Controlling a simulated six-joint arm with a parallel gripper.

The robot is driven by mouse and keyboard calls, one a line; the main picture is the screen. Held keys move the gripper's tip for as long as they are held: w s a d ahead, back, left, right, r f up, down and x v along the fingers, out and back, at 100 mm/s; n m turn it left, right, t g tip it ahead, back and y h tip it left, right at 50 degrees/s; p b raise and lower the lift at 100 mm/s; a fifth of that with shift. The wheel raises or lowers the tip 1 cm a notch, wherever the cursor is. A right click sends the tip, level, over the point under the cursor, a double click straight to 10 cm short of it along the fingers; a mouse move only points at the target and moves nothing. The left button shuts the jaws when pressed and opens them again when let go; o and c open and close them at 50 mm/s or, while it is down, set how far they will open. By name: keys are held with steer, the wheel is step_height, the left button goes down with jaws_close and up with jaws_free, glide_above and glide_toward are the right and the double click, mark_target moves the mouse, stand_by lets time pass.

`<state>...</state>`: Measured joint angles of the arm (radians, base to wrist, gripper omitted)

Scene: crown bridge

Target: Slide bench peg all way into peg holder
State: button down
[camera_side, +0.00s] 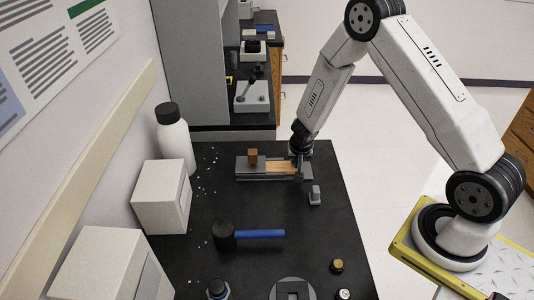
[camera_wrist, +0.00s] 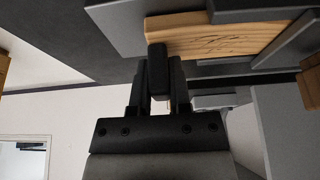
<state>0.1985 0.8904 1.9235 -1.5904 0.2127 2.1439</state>
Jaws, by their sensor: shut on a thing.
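The bench peg (camera_side: 281,167) is a flat light-wood piece lying in the grey peg holder (camera_side: 243,174) near the back of the black bench. It also shows in the wrist view (camera_wrist: 215,38), with grey parts of the holder (camera_wrist: 289,40) beside it. My gripper (camera_side: 298,163) is at the right end of the peg, pointing down. The finger contact is partly hidden, and I cannot tell how deep the peg sits.
A brown wooden block (camera_side: 253,156) stands on the holder's left part. A small grey piece (camera_side: 315,195) is in front of the holder at right. A blue-handled mallet (camera_side: 250,235) lies nearer. White boxes (camera_side: 162,197) and a bottle (camera_side: 174,140) line the left.

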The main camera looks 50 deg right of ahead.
steer(key=shift+w+a, duration=0.55)
stand_by(0.9)
steer(key=shift+c, duration=2.4)
jaws_free()
steer(key=shift+r, duration=0.15)
steer(key=v, duration=0.7)
steer(key=shift+r, duration=0.2)
steer(key=shift+s+a, duration=0.1)
steer(key=shift+a, duration=0.05)
steer(key=s+a+r+n+y, duration=0.1)
steer(key=s+a+r+n, duration=0.3)
steer(key=s, duration=0.3)
steer(key=s+a+r+n+y, duration=0.2)
steer(key=s+a+r+n, duration=0.3)
steer(key=s, duration=0.3)
steer(key=shift+a+r+g, duration=0.2)
steer(key=shift+r+g, duration=0.1)
steer(key=shift+r, duration=0.35)
